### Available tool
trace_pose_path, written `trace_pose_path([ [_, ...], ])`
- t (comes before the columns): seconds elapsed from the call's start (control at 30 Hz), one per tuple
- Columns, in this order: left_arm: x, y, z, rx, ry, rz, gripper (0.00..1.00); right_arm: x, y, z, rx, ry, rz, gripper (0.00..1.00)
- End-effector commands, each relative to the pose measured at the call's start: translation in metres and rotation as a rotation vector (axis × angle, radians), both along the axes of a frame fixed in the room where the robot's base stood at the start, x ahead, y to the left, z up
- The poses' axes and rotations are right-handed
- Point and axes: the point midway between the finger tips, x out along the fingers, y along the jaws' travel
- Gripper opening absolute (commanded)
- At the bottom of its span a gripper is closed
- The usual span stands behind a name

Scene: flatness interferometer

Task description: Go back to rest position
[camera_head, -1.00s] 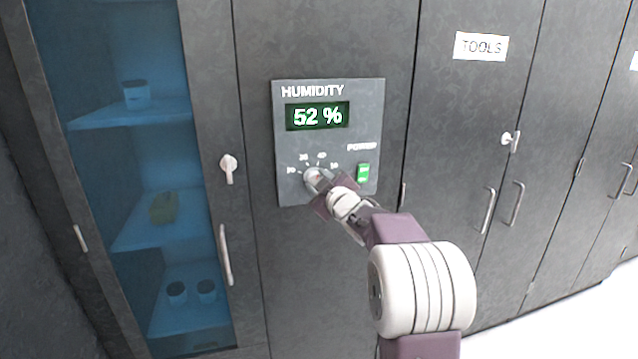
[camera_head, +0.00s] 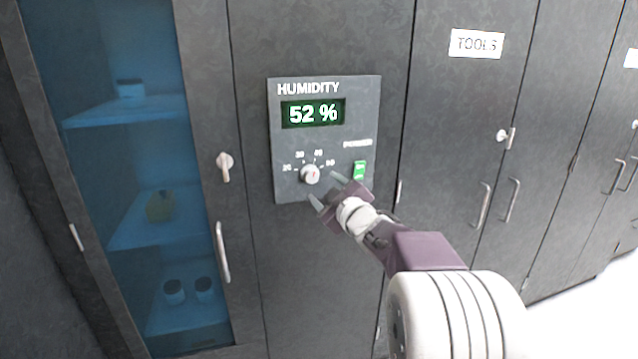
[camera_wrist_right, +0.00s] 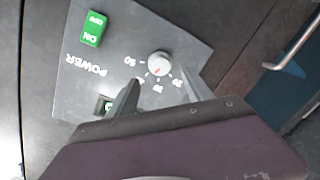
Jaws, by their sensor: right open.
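My right gripper (camera_head: 324,190) is open and empty, just in front of the humidity panel (camera_head: 356,92), below and right of its knob. The knob (camera_head: 311,174) is pale and round, with a red mark and a numbered scale around it, and the gripper is clear of it. In the right wrist view, the knob (camera_wrist_right: 159,63) shows beyond the two spread fingers (camera_wrist_right: 158,92). The display (camera_head: 313,113) reads 52 %. The green power switch (camera_head: 359,170) sits right of the knob. My left gripper is not in view.
A glass-fronted cabinet (camera_head: 200,130) with cups and a yellowish item on its shelves stands at left, with a latch (camera_head: 225,165) and handle (camera_head: 222,252). Grey cabinets with a TOOLS label (camera_head: 476,44) and handles (camera_head: 481,205) stand at right. Open floor (camera_head: 590,315) shows at lower right.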

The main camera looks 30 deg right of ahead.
Motion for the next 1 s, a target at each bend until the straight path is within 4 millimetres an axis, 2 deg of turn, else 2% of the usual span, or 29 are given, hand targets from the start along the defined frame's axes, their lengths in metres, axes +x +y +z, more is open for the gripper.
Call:
trace_pose_path([
  [0.17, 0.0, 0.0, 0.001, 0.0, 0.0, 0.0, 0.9, -0.012, 0.002, 0.001, 0.001, 0.0, 0.001, 0.59],
  [0.63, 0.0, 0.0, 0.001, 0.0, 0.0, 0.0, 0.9, -0.011, 0.005, 0.001, 0.001, 0.0, 0.006, 0.59],
  [0.7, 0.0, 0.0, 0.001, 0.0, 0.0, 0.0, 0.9, -0.004, 0.022, 0.0, 0.001, 0.001, 0.043, 0.59],
  [0.77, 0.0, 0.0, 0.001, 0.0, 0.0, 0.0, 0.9, 0.006, 0.054, -0.004, 0.006, 0.009, 0.111, 0.59],
  [0.83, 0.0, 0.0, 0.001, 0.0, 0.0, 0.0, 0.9, 0.013, 0.107, -0.031, 0.062, 0.059, 0.2, 0.59],
  [0.87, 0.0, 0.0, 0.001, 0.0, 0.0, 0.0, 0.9, 0.012, 0.127, -0.053, 0.111, 0.111, 0.211, 0.59],
  [0.9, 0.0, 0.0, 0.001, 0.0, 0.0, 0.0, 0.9, 0.005, 0.145, -0.087, 0.18, 0.202, 0.197, 0.59],
  [0.97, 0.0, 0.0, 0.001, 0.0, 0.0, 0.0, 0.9, -0.013, 0.162, -0.138, 0.274, 0.351, 0.146, 0.59],
  [1.0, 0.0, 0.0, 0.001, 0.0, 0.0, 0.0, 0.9, -0.029, 0.169, -0.169, 0.325, 0.45, 0.105, 0.59],
])
